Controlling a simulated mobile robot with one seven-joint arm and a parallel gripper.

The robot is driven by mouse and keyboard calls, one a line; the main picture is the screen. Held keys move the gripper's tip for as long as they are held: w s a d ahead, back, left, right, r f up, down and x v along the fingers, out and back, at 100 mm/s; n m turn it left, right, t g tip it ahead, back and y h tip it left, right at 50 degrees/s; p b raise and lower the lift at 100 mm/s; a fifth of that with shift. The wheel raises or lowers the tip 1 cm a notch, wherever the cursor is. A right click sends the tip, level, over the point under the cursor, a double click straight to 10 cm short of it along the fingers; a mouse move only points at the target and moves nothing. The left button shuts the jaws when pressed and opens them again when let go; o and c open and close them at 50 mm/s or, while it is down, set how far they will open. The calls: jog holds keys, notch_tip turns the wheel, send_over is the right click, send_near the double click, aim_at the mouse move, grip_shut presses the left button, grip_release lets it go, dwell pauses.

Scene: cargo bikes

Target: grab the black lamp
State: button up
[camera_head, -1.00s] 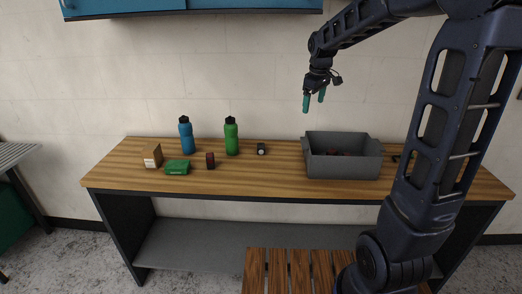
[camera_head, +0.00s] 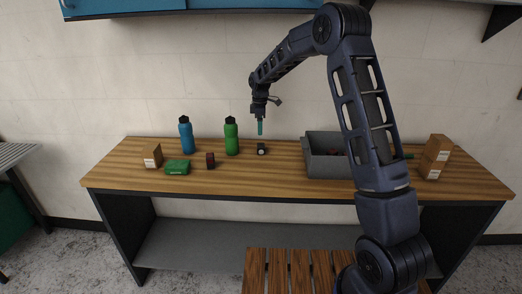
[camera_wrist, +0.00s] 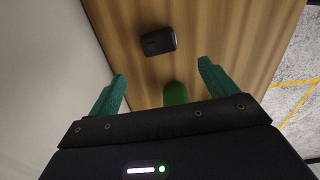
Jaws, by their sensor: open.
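The black lamp (camera_head: 261,149) is a small dark object with a pale front face, lying on the wooden workbench to the right of the green bottle. In the wrist view the lamp (camera_wrist: 158,41) lies on the wood, beyond the fingertips and roughly between them in the picture. My gripper (camera_head: 260,128) points down just above the lamp, apart from it. Its two teal fingers (camera_wrist: 162,72) are spread in the wrist view, with nothing held between them.
The green bottle (camera_head: 231,136) stands close left of the lamp; its top shows in the wrist view (camera_wrist: 175,93). A blue bottle (camera_head: 186,134), green case (camera_head: 177,167), small red-black item (camera_head: 210,160) and brown box (camera_head: 153,156) are further left. A grey bin (camera_head: 325,163) is right.

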aim_at(259, 145)
jog(key=f, duration=1.2)
jog(key=shift+w+a, duration=0.1)
jog(key=shift+a, duration=0.25)
jog(key=shift+r, duration=0.1)
jog(key=c, duration=1.1)
